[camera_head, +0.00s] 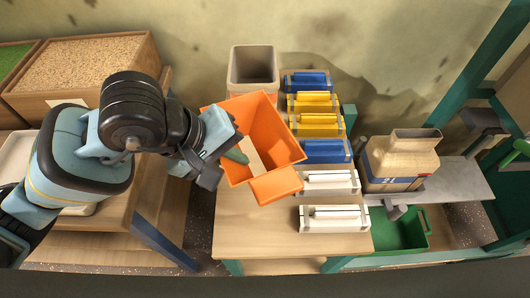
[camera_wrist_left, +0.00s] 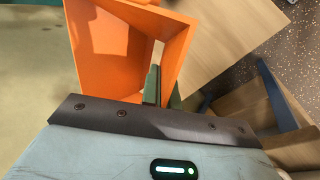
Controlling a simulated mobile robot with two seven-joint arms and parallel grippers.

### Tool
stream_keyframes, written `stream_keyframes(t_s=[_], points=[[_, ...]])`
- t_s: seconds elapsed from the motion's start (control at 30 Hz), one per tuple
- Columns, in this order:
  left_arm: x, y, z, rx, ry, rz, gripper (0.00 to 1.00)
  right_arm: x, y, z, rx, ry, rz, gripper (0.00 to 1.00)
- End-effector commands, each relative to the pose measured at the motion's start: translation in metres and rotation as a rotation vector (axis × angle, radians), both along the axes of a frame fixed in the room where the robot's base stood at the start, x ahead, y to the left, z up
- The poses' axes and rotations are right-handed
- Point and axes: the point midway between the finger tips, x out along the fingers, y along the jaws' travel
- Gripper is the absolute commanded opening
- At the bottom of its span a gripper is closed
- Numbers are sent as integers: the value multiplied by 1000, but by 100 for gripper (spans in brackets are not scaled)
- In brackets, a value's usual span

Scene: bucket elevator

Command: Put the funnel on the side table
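The orange funnel (camera_head: 265,120) is a square, open-ended hopper with a lip at its front, tilted above or on the left part of a wooden table (camera_head: 235,228). I cannot tell whether it touches the table. My left gripper (camera_head: 236,156) reaches in from the left and has its green fingers at the funnel's left wall. In the left wrist view, the funnel (camera_wrist_left: 105,40) fills the upper middle, and the green fingers of my left gripper (camera_wrist_left: 163,90) are closed about its wall edge. My right gripper is not in view.
A beige bin (camera_head: 253,66) stands behind the funnel. Blue, yellow and white boxes (camera_head: 325,150) line the table's right side. Grain trays (camera_head: 85,70) are at left.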

Motion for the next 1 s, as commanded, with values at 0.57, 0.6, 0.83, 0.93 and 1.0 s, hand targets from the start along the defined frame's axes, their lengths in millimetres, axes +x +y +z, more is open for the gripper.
stream_keyframes(t_s=[0.57,0.6,0.83,0.93,1.0], points=[[0,0,-54,0,2,0,0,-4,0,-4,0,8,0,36],[0,1,-58,1,3,0,0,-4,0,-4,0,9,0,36],[-1,1,-87,1,4,0,0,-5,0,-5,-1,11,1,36],[0,1,-89,1,1,-1,0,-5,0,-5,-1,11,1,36],[0,0,-88,1,0,-1,0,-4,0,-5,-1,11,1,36]])
